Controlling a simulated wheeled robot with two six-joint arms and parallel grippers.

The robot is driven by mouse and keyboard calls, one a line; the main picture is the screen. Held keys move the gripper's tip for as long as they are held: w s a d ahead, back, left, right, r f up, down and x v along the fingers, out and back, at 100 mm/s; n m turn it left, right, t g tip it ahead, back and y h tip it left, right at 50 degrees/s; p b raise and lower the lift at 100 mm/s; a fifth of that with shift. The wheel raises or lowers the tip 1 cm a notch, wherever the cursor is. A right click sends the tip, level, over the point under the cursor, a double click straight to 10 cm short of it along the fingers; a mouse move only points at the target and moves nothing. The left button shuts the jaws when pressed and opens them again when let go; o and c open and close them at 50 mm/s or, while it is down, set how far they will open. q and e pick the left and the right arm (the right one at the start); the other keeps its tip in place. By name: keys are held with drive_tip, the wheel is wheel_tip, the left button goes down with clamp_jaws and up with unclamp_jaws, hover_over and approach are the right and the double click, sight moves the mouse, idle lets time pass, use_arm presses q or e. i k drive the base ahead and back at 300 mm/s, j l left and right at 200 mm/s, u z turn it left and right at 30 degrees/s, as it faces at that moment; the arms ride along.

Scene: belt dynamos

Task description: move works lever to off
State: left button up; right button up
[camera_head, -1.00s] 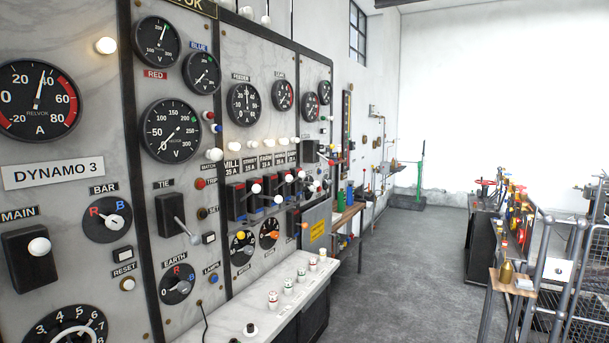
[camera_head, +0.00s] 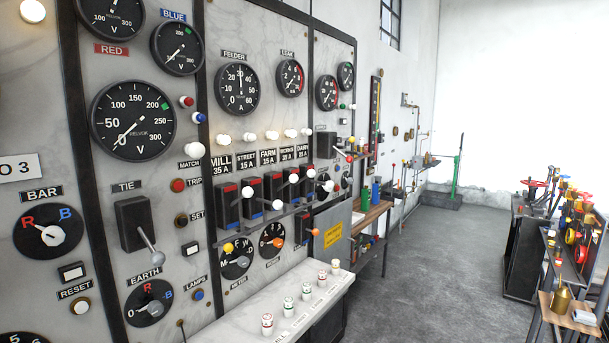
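The row of feeder levers stands on the marble switchboard, left of centre. The works lever (camera_head: 291,186) is the fourth black switch from the left, under the label plate that reads WORKS (camera_head: 287,154). A white knob (camera_head: 310,173) that looks like its own sits raised at its right. The neighbouring levers overlap it, so its exact position is hard to tell. The farm lever (camera_head: 273,189) is on its left and the dairy lever (camera_head: 307,181) on its right. Neither of my grippers is in view.
A white ledge (camera_head: 262,306) with several small capped fittings juts out below the levers. A wooden bench (camera_head: 372,216) stands beyond the board. Grey floor (camera_head: 430,270) is clear in the middle. A machine with valves and a small wooden stand (camera_head: 575,318) are at the right.

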sight(311, 173)
drive_tip(key=i+l+u, duration=0.2)
drive_tip(key=i+l, duration=0.3)
drive_tip(key=i+l+u, duration=0.15)
drive_tip(key=i+l, duration=0.35)
drive_tip(key=i+l+u, duration=0.2)
drive_tip(key=i+l, duration=0.25)
drive_tip(key=l, duration=0.3)
